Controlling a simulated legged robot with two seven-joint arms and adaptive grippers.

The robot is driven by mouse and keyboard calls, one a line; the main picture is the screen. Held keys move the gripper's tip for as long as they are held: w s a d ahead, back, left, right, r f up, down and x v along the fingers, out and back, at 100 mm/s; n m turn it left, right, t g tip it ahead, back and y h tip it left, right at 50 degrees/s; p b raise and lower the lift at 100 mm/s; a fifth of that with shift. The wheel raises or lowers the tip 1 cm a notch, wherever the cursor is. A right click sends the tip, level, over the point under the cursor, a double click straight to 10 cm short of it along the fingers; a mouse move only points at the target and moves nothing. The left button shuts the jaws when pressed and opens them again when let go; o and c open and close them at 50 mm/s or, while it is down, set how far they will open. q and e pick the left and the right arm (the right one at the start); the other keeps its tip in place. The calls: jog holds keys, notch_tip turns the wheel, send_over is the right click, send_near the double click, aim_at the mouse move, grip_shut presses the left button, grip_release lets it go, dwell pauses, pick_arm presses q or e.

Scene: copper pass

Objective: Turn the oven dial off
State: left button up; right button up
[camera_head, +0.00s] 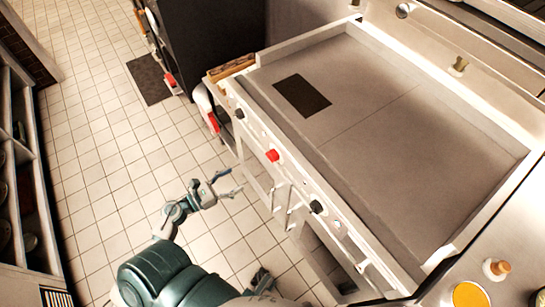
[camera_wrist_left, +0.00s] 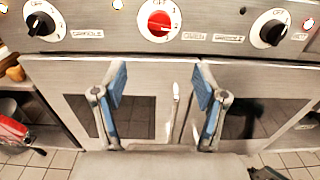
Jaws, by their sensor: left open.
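The red oven dial (camera_head: 272,155) sits on the front panel of the steel range. In the left wrist view the red dial (camera_wrist_left: 159,20) is at the top middle, in a white ring, with a label beside its lower right. Its exact setting is too small to tell. Black dials sit left (camera_wrist_left: 42,22) and right (camera_wrist_left: 270,32) of it. My left gripper (camera_head: 234,181) is open and empty, in front of the range and apart from the dial. In the wrist view its two blue-padded fingers (camera_wrist_left: 160,88) are spread below the red dial.
The range's flat griddle top (camera_head: 380,130) has a raised rim. Oven doors with handles (camera_head: 282,200) are below the panel. A red-handled item (camera_wrist_left: 14,132) is on the lower left shelf.

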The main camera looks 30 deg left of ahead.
aim_at(269, 156)
pick_arm(q)
jog(key=p+x, duration=0.1)
jog(key=x, duration=1.4)
jog(key=shift+a+p, duration=0.1)
jog(key=shift+p, duration=0.3)
pick_arm(e)
jog(key=shift+g, duration=0.3)
jog(key=x, duration=0.5)
jog(key=shift+s, duration=0.35)
pick_arm(q)
jog(key=c, duration=1.1)
